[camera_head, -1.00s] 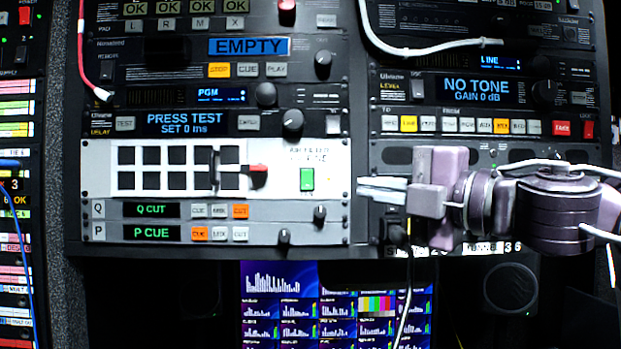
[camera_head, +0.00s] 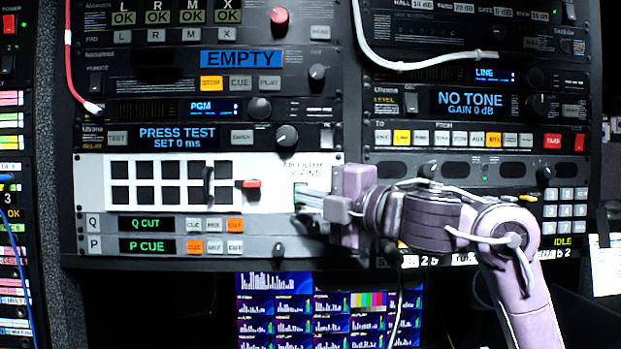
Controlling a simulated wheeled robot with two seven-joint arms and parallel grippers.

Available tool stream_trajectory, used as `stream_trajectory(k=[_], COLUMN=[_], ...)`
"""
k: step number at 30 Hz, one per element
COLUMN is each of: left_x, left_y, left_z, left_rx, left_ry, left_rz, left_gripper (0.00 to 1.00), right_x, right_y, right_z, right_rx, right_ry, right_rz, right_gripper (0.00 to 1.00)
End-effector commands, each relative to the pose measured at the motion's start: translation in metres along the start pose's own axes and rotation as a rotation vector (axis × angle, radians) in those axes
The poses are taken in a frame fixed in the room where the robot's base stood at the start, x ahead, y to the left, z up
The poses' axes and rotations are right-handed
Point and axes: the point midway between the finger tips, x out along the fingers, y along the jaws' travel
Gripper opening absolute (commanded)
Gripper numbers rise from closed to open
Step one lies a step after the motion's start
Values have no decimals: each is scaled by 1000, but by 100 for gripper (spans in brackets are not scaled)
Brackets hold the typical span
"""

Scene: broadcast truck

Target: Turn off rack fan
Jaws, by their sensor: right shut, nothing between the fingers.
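The white fan panel (camera_head: 90,206) spans the left rack, with two rows of black square vents. Its rocker switch (camera_head: 300,187) shows as a thin strip of green at the panel's right part, below small lettering. The rest of the switch is hidden behind my fingers. My right gripper (camera_head: 301,203) is shut and empty, its fingertips in front of the switch's lower part. I cannot tell whether they touch it. My left gripper is not in view.
A red-tipped black lever (camera_head: 247,184) sticks out left of the switch. Below are the Q CUT row (camera_head: 146,224) and P CUE row (camera_head: 146,246) with buttons and knobs. The delay unit (camera_head: 178,136) with a knob sits just above. Lit monitors (camera_head: 275,310) are underneath.

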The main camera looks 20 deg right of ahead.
Motion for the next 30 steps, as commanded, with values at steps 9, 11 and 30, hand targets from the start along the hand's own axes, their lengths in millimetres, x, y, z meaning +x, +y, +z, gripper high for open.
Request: stream_trajectory(k=[9, 11, 30], left_x=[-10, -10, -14], left_y=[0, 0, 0], left_z=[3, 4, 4], left_rx=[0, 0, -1], left_ry=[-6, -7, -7], left_rz=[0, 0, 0], left_gripper=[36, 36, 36], right_x=[13, 13, 16], right_y=[0, 0, 2], right_z=[13, 13, 17], right_rx=[-1, -1, -1], right_ry=[2, 2, 2], right_rz=[0, 0, 0], right_gripper=[0, 0, 0])
